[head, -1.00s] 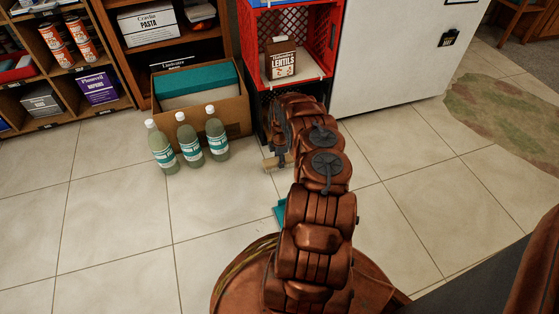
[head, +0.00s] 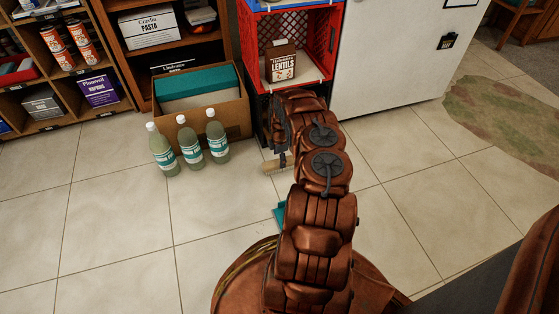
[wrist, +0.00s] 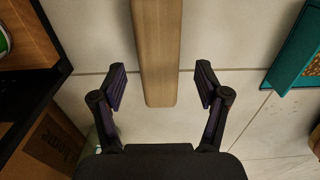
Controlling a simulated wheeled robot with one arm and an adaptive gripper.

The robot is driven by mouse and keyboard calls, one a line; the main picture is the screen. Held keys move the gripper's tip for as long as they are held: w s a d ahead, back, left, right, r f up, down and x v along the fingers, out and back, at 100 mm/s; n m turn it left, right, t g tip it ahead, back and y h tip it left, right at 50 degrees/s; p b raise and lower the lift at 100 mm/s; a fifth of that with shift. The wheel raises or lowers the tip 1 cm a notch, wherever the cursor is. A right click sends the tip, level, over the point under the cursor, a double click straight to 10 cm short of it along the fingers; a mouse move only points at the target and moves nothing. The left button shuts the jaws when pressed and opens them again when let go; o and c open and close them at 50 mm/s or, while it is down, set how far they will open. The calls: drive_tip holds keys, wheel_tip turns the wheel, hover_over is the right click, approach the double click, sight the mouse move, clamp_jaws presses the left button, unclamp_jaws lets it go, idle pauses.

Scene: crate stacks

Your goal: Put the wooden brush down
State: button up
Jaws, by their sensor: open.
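The wooden brush (wrist: 157,55) shows in the wrist view as a plain pale wooden bar, running from the top edge down to between the fingers. My gripper (wrist: 160,85) is open, with one finger on each side of the brush and a clear gap on both sides. In the head view, a small end of the brush (head: 271,167) shows just left of my arm, at the floor by the crate stack. My arm hides the rest of it. The brush appears to lie on the tiles, but its contact with the floor is hard to see.
Three bottles (head: 190,148) stand left of my arm before a cardboard box (head: 245,108). A red crate (head: 327,50) holding a lentils box (head: 281,62) rises behind. A teal object (wrist: 297,55) lies right of the brush. Floor at left is open.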

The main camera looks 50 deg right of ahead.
drive_tip(key=a+r+m+g+p, duration=0.15)
drive_tip(key=a+r, duration=0.25)
drive_tip(key=r, duration=0.9)
drive_tip(key=a+r+m+p, duration=0.15)
drive_tip(key=a+r, duration=0.35)
drive_tip(key=r, duration=0.8)
drive_tip(key=s+a+r+m, duration=0.2)
drive_tip(key=s+a+r, duration=0.1)
drive_tip(key=a+r, duration=0.4)
drive_tip(key=s+a+r+m, duration=0.2)
drive_tip(key=s+a+r, duration=0.2)
drive_tip(key=a+r, duration=0.3)
drive_tip(key=s+a+r+m+g, duration=0.1)
drive_tip(key=s+a+r+m, duration=0.1)
drive_tip(key=s+a+r, duration=0.35)
drive_tip(key=s+a+r+m, duration=0.1)
drive_tip(key=s+a+r, duration=0.1)
drive_tip(key=s+a, duration=0.55)
drive_tip(key=s+a+r+m, duration=0.1)
drive_tip(key=s+a, duration=0.3)
drive_tip(key=s, duration=0.2)
drive_tip(key=s+a+r+m+g, duration=0.1)
drive_tip(key=s+a, duration=0.3)
drive_tip(key=s, duration=0.3)
drive_tip(key=shift+s+r, duration=0.15)
drive_tip(key=shift+s, duration=0.05)
drive_tip(key=shift+a, duration=0.1)
